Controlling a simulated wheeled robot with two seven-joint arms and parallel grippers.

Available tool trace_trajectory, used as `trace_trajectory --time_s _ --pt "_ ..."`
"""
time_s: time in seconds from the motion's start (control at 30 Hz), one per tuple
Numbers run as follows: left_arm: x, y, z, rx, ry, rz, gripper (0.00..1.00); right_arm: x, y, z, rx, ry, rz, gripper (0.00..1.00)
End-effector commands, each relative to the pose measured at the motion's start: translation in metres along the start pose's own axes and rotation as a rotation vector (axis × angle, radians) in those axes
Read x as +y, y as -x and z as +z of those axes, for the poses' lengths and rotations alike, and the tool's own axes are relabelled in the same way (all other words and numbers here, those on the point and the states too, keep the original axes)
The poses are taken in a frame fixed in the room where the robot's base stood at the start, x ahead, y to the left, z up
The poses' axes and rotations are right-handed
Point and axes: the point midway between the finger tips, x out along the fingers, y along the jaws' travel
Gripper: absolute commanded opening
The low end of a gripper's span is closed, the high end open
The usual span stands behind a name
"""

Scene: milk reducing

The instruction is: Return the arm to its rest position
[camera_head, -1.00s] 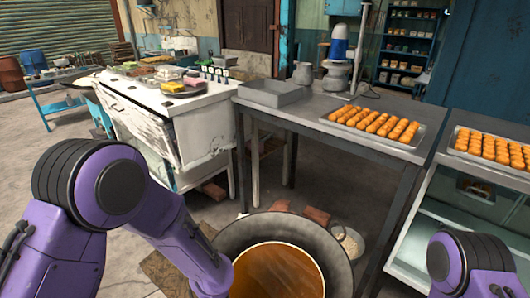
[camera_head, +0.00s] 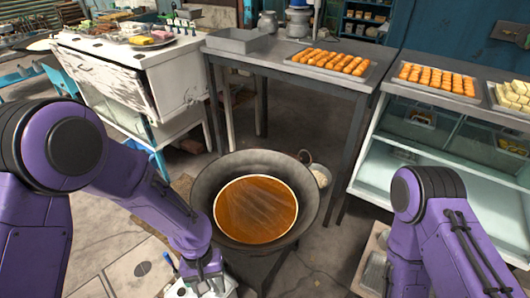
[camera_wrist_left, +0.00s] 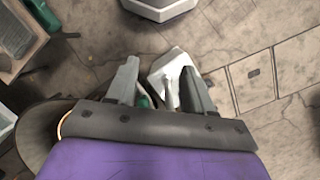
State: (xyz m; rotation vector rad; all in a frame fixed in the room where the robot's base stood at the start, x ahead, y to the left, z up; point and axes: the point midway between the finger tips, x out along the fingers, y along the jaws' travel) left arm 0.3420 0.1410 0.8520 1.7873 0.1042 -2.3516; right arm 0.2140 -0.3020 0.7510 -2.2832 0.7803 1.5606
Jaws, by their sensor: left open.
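My left arm (camera_head: 150,195) is purple and comes in from the left in the head view, bent downward. Its gripper (camera_head: 208,284) is low in that view, at the near left of the wok (camera_head: 312,205). In the left wrist view the two fingers of the left gripper (camera_wrist_left: 162,82) are spread apart, with nothing seen held between them. A white object (camera_wrist_left: 168,62) and a small green item lie below and beyond the fingers. My right arm (camera_head: 430,235) stands at the right of the head view, bent downward; its gripper is out of view.
The wide dark wok holds orange-brown liquid (camera_head: 255,208). A metal table (camera_head: 290,85) behind it bears a tray of orange pieces (camera_head: 330,62). A glass-fronted counter (camera_head: 372,160) stands at right and a worn white cabinet (camera_head: 120,85) at left. Some floor (camera_head: 95,235) shows between left arm and wok.

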Motion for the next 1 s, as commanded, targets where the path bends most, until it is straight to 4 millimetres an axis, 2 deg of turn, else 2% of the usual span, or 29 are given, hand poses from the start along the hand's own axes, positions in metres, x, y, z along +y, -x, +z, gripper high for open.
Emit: trace_trajectory --time_s 0.23,0.37,0.47,0.53,0.63,0.73,0.83,0.9,1.0 --pt "0.006 -0.002 -0.027 0.172 0.029 0.064 0.52 0.0 0.0 0.0 0.001 0.0 -0.001 0.52" --pt "0.002 -0.006 -0.045 0.301 0.063 0.1 0.52 0.0 -0.002 0.001 0.001 0.0 0.0 0.52" --pt "-0.007 -0.015 -0.057 0.412 0.101 0.119 0.52 -0.001 -0.006 0.002 0.0 0.0 0.0 0.52" --pt "-0.021 -0.026 -0.064 0.499 0.14 0.124 0.52 -0.001 -0.01 0.004 0.0 0.0 0.0 0.52" --pt "-0.052 -0.048 -0.067 0.635 0.212 0.106 0.52 -0.002 -0.019 0.008 0.0 0.0 0.0 0.52" --pt "-0.096 -0.077 -0.055 0.753 0.295 0.048 0.52 -0.003 -0.031 0.012 0.001 0.0 0.0 0.52" --pt "-0.145 -0.111 -0.024 0.807 0.37 -0.044 0.52 -0.004 -0.044 0.018 0.0 0.0 0.0 0.52" --pt "-0.166 -0.131 0.001 0.785 0.398 -0.092 0.52 -0.005 -0.049 0.02 0.0 0.0 0.0 0.52" --pt "-0.183 -0.155 0.03 0.711 0.409 -0.138 0.52 -0.005 -0.054 0.022 0.0 0.0 0.0 0.52"
